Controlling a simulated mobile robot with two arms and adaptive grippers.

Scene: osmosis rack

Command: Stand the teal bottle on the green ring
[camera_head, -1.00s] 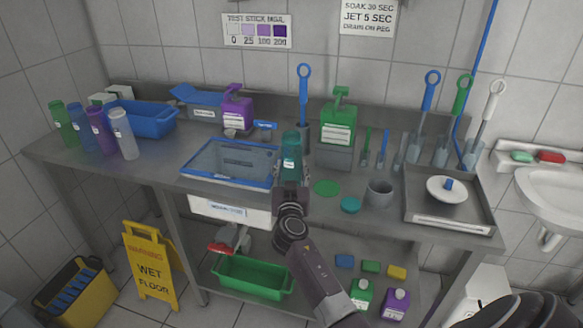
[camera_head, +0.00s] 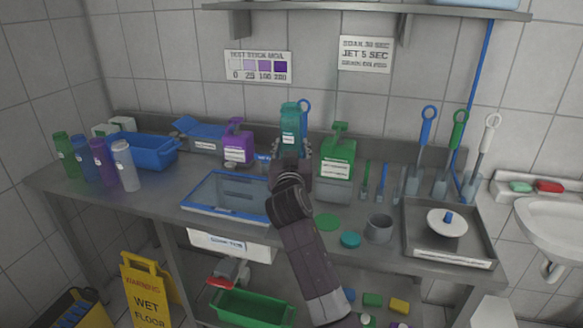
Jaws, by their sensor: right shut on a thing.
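The teal bottle (camera_head: 291,128) is held upright in my right gripper (camera_head: 291,160), above the steel counter near its back. The gripper is shut on the lower part of the bottle and hides its base. The green ring (camera_head: 327,222) looks like a flat green disc on the counter, to the right of and below the held bottle in the picture. Nothing stands on it. My left gripper is not in view.
A teal lid-like disc (camera_head: 350,240) and a grey cup (camera_head: 379,228) sit right of the green ring. A blue-rimmed tray (camera_head: 226,216) lies left of my arm. A green jug (camera_head: 337,160) stands behind the ring. Several bottles stand at far left.

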